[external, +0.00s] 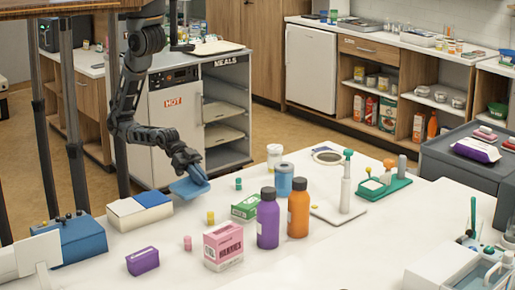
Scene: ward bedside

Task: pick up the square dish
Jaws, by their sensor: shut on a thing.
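The square dish (187,188) is blue and shallow. My gripper (190,165) is shut on its raised edge, and the dish hangs tilted below the fingers. The dish appears to be above the white table's far edge, right of a white and blue box. Whether its lowest corner touches the table cannot be told from this view. The fingertips are small and partly merge with the dish's edge.
The white table (190,258) holds a white and blue box (140,210), purple bottle (268,220), orange bottle (298,210), pink carton (223,246), green box (245,207) and small coloured cylinders. A meal trolley (175,125) stands behind my arm.

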